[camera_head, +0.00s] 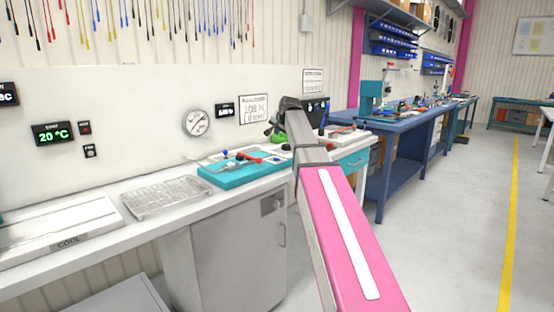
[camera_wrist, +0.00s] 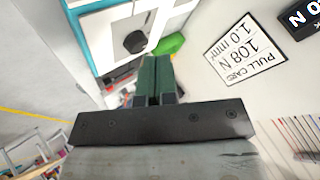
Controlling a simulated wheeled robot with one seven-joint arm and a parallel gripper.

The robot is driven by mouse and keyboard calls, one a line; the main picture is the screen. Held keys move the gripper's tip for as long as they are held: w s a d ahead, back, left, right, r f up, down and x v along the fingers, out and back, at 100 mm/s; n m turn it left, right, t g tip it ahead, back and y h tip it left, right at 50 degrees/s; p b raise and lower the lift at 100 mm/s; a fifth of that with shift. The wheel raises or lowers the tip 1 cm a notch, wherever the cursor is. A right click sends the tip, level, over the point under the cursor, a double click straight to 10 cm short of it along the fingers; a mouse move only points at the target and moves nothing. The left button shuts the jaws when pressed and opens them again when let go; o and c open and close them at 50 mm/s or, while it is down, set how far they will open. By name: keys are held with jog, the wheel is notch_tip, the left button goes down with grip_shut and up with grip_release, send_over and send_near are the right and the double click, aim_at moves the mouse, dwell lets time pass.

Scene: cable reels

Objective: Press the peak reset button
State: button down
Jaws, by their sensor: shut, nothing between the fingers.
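I cannot tell for certain which part is the peak reset button. My gripper (camera_head: 273,130) is above the bench, in front of the wall; in the wrist view its dark fingers (camera_wrist: 154,62) are shut together and empty. Beyond the fingertips in the wrist view are a green object (camera_wrist: 170,44) and a white surface with a round black part (camera_wrist: 135,42). A black readout marked N (camera_wrist: 304,17) is at the top right there. It appears on the wall in the head view (camera_head: 224,110), left of the gripper.
A pull card (camera_head: 253,109) and a round dial gauge (camera_head: 197,122) are on the wall. A dark screen (camera_head: 316,110) stands behind my wrist.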

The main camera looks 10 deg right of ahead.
aim_at(278, 158)
jog(key=shift+f, duration=4.45)
jog(key=shift+f, duration=0.1)
jog(key=shift+f, duration=0.3)
jog(key=shift+f, duration=0.45)
jog(key=shift+r, duration=0.9)
